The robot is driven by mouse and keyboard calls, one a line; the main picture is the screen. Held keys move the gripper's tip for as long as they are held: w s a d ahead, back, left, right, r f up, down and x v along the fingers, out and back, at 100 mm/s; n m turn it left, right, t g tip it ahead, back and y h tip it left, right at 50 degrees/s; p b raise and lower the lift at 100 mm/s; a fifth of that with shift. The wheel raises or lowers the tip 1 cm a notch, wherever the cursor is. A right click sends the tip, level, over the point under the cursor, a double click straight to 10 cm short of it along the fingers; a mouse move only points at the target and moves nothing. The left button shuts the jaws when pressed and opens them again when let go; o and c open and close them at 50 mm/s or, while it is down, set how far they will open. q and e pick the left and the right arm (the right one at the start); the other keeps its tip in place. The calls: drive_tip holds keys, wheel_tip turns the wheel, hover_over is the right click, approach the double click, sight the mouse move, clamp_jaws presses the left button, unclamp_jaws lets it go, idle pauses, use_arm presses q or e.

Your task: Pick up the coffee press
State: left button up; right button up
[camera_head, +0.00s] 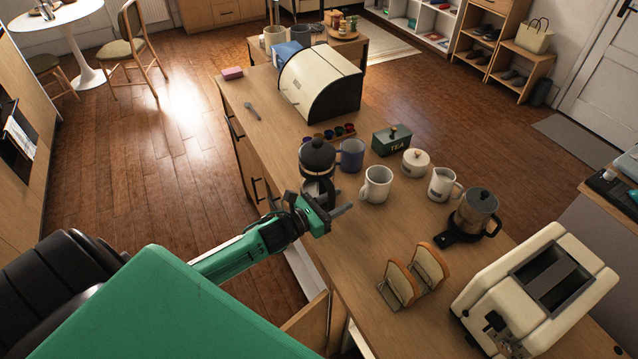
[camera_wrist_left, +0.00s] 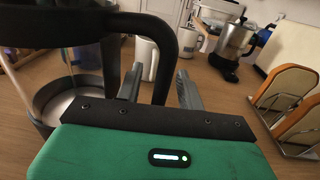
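The coffee press (camera_head: 318,156) stands upright on the wooden counter, with a black domed lid. Its lower part is partly hidden by my left gripper (camera_head: 328,208). In the left wrist view the press (camera_wrist_left: 62,95) fills the left side, and its black handle loops across the top. The handle's vertical part shows between the two fingertips of my left gripper (camera_wrist_left: 160,88). The fingers are apart, with visible space on either side of the handle, so the gripper is open. My right gripper is not in view.
A blue mug (camera_head: 351,155) stands close beside the press, with a white mug (camera_head: 376,185) to its right. A metal pot (camera_head: 477,211), toast rack (camera_head: 402,284) and toaster (camera_head: 540,290) stand further right. A cream bread box (camera_head: 318,84) is behind. Counter near the toast rack is partly clear.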

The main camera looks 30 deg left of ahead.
use_arm(q)
clamp_jaws()
drive_tip(key=shift+w+r, duration=0.1)
idle(0.4)
